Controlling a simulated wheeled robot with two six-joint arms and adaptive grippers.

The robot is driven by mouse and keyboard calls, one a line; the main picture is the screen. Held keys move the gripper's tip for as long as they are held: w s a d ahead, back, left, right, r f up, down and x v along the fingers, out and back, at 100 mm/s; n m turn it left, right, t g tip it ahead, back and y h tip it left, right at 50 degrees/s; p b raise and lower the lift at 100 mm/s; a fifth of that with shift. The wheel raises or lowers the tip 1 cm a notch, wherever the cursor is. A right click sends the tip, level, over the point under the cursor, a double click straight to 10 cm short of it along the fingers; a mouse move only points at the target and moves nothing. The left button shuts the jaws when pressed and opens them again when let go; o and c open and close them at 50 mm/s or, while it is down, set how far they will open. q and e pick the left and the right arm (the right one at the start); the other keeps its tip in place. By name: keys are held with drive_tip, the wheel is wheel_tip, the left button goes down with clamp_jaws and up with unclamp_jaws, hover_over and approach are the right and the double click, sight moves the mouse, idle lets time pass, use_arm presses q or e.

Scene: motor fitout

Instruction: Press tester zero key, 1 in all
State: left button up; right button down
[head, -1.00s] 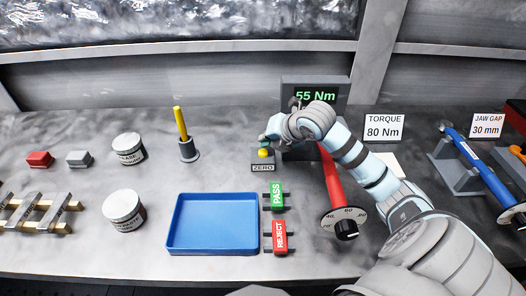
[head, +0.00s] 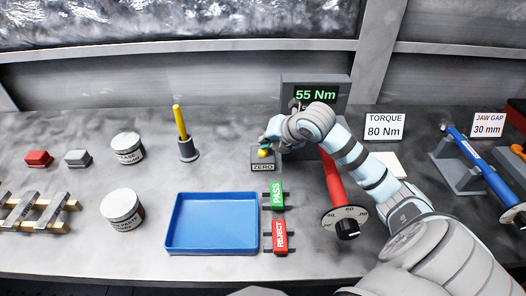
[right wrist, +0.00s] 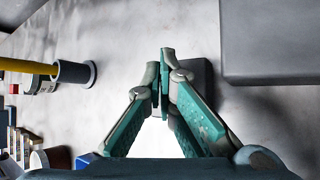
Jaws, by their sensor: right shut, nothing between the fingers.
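The tester zero key is a yellow button (head: 264,153) on a small dark box with a ZERO label (head: 263,167). The tester's display (head: 315,95) behind it reads 55 Nm. My right gripper (head: 267,143) is shut and empty, with its fingertips right at the yellow button. I cannot tell whether they touch it or whether the button is pressed down. In the right wrist view the closed fingertips (right wrist: 165,55) hide the button, and part of the dark key box (right wrist: 197,75) shows behind them. My left gripper is not in view.
The green PASS key (head: 277,195) and red REJECT key (head: 280,236) lie in front of the zero key, beside a blue tray (head: 212,249). A red-handled torque wrench (head: 333,180) lies to the right, partly under my arm. A yellow tool (head: 181,123) stands in a holder at left.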

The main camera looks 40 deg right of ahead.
drive_tip(key=shift+f+b, duration=0.5)
idle(0.5)
drive_tip(key=shift+r, duration=0.15)
drive_tip(key=shift+r+p, duration=0.7)
drive_tip(key=shift+r, duration=0.1)
wheel_tip(320, 180, up, 5)
drive_tip(key=p, duration=0.4)
idle(0.7)
